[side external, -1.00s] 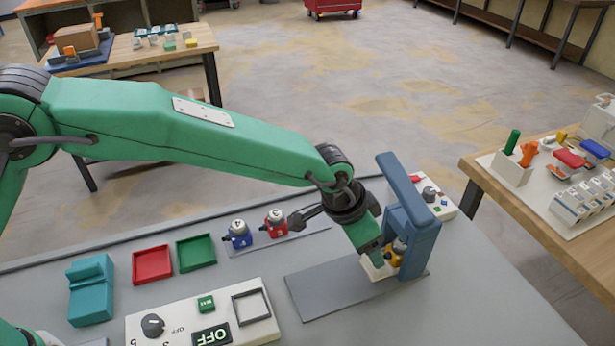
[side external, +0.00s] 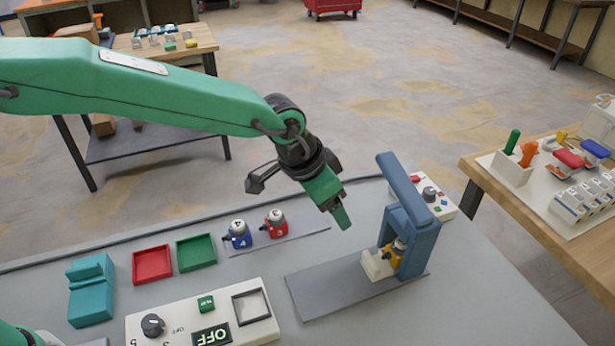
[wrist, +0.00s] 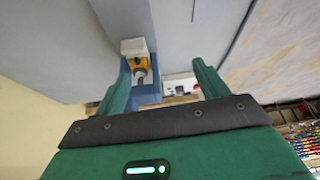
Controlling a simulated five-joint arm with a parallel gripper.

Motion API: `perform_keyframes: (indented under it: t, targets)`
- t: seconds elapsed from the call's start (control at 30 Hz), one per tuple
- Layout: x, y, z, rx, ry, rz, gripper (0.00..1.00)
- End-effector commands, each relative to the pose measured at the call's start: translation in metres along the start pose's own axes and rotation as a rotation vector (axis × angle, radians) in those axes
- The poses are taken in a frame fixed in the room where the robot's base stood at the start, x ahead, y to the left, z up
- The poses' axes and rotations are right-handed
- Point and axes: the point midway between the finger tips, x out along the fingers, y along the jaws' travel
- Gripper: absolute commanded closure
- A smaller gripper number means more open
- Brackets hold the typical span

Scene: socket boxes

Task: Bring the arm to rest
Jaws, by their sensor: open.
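My gripper (side external: 338,212) is raised above the grey bench, to the left of the blue press-like frame (side external: 412,215). It is open and empty, and nothing touches it. In the wrist view its two green fingers (wrist: 160,85) stand wide apart. A yellow-orange piece with a metal top (side external: 392,252) sits at a cream block (side external: 377,266) under the blue frame. The yellow piece also shows in the wrist view (wrist: 138,63), beyond the fingers and apart from them.
Blue (side external: 238,236) and red (side external: 274,226) socket pieces stand on a grey strip. Red (side external: 152,264) and green (side external: 197,252) trays, a teal block (side external: 91,290) and a control panel (side external: 140,328) reading OFF lie left.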

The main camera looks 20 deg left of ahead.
Motion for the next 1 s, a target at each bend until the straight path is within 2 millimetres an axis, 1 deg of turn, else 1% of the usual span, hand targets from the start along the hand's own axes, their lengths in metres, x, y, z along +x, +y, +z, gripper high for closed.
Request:
perform_keyframes:
  t: [0.03, 0.2, 0.37, 0.5, 0.73, 1.0]
  targets:
    - [-0.015, -0.013, 0.004, -0.022, 0.006, -0.01, 0.27]
    - [-0.057, -0.047, 0.025, -0.086, 0.014, -0.037, 0.27]
    - [-0.093, -0.075, 0.05, -0.145, 0.021, -0.063, 0.27]
    - [-0.122, -0.095, 0.075, -0.198, 0.027, -0.086, 0.27]
    - [-0.164, -0.12, 0.122, -0.282, 0.037, -0.125, 0.27]
    - [-0.203, -0.136, 0.182, -0.381, 0.05, -0.172, 0.27]
